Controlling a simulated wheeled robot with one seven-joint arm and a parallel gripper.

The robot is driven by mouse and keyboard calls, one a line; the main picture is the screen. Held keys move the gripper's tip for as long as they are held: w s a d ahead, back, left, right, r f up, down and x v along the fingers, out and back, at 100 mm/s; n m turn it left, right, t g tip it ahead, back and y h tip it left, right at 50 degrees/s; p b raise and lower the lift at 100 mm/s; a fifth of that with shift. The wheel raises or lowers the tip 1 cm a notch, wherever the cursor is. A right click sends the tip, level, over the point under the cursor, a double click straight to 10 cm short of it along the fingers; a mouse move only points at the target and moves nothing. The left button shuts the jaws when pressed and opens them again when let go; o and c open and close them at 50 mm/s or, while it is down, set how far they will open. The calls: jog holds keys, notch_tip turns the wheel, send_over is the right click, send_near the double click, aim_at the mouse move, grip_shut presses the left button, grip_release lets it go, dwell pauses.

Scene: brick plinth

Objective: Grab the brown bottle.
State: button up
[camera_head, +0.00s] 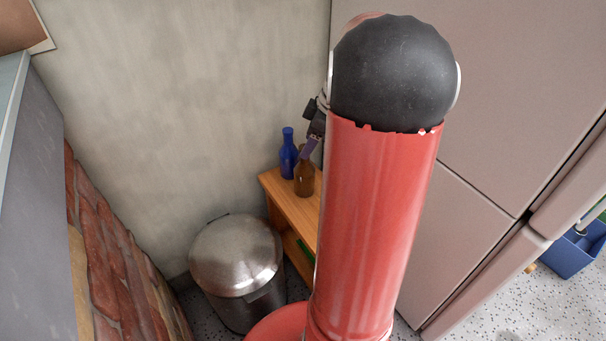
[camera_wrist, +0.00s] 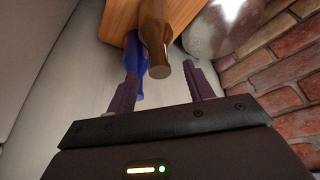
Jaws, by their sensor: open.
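The brown bottle (camera_head: 304,178) stands upright on a small wooden table (camera_head: 273,187), in front of a blue bottle (camera_head: 288,153). In the wrist view the brown bottle (camera_wrist: 155,38) shows at the top, its neck pointing down toward the space between the fingers. My gripper (camera_wrist: 162,88) is open and empty, its two purple fingers spread apart. The blue bottle (camera_wrist: 134,55) lies behind the left finger in that view and is partly covered. In the head view my gripper (camera_head: 309,149) is beside the brown bottle's neck, mostly hidden by my red column.
A metal trash bin (camera_head: 238,255) stands left of the table. A brick plinth (camera_head: 110,250) is at the left, and a wall (camera_head: 190,100) is behind. A large pinkish cabinet (camera_head: 510,90) stands at the right. A blue container (camera_head: 570,255) is at the far right.

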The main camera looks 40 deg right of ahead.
aim_at(304, 170)
jog(key=x, duration=0.5)
jog(key=shift+w, duration=0.15)
jog(key=shift+c, duration=0.4)
grip_shut()
